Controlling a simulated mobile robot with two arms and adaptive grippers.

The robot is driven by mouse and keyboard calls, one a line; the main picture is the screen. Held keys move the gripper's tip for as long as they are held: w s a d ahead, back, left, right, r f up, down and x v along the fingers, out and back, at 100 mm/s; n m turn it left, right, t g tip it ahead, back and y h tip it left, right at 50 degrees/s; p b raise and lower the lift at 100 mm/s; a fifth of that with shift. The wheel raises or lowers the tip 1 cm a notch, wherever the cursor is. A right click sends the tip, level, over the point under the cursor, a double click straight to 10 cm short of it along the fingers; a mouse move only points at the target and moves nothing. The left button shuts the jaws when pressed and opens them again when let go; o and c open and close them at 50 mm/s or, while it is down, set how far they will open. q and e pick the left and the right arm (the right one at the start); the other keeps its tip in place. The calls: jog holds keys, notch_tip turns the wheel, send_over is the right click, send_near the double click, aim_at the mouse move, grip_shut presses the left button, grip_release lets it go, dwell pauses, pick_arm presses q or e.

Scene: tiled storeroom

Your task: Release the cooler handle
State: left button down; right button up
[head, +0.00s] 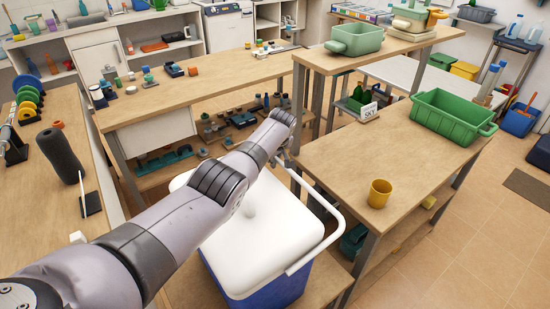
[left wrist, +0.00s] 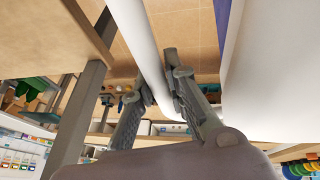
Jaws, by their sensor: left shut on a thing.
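The cooler has a white lid (head: 260,243) and a blue body (head: 270,292), and it stands between the workbenches. Its white handle (head: 335,225) bends around the lid's right side and up to my left gripper (head: 284,158). In the left wrist view, the handle (left wrist: 143,45) runs between the two dark fingers of the left gripper (left wrist: 161,92), which is shut on it. My left arm hides part of the lid and the handle's far end in the head view. My right gripper is in neither view.
Another bench (head: 205,88) with small items stands behind. Open tiled floor (head: 455,240) lies at the right.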

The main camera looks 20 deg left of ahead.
pick_arm(q)
jog(key=shift+w+f+b, duration=0.15)
jog(key=shift+f+b, duration=0.85)
jog(key=shift+f, duration=0.45)
jog(key=c, duration=1.8)
grip_release()
jog(key=shift+f, duration=0.1)
jog(key=shift+c, duration=0.2)
jog(key=shift+o, duration=1.4)
jog(key=v, duration=1.2)
